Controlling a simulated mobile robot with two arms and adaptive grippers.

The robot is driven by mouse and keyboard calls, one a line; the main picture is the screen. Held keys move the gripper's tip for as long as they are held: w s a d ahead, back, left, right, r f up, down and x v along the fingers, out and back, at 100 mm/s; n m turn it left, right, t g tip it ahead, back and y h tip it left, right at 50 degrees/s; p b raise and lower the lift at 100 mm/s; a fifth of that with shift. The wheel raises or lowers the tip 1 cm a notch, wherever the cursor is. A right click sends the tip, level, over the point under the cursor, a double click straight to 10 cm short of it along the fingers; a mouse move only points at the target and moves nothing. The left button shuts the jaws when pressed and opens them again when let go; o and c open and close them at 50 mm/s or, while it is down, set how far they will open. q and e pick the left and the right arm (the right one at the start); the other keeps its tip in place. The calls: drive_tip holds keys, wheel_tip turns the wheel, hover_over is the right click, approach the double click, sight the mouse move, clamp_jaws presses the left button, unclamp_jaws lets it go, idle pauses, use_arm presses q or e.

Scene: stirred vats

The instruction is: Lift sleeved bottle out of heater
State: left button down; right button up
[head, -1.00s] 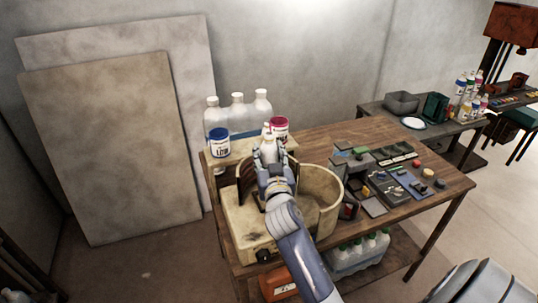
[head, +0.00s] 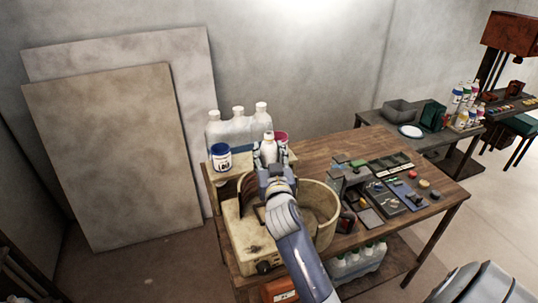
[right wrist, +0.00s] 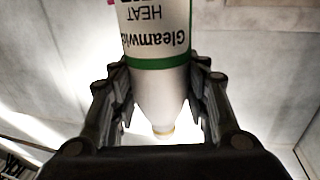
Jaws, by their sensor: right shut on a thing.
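The white sleeved bottle (head: 269,149) stands upright in the head view, above the back part of the cream vat unit. In the right wrist view the bottle (right wrist: 157,85) shows a white sleeve with a green band and upside-down lettering reading "Gleamwi…" and "HEAT". My right gripper (head: 271,165) is shut on it, with a finger on each side. The gripper and forearm hide the bottle's lower part, so I cannot tell how it sits relative to the heater. The cream unit (head: 243,246) with a knob, probably the heater, is partly behind my arm. My left gripper is not in view.
A blue-lidded jar (head: 221,157) and a red-lidded jar (head: 282,138) stand close to the bottle. Several clear bottles (head: 238,127) stand behind. A round cream tub (head: 322,225) is right of my arm. Small parts and trays (head: 388,196) cover the bench's right side.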

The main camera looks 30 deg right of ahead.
drive_tip(key=shift+r+p, duration=1.1)
drive_tip(key=shift+r, duration=0.4)
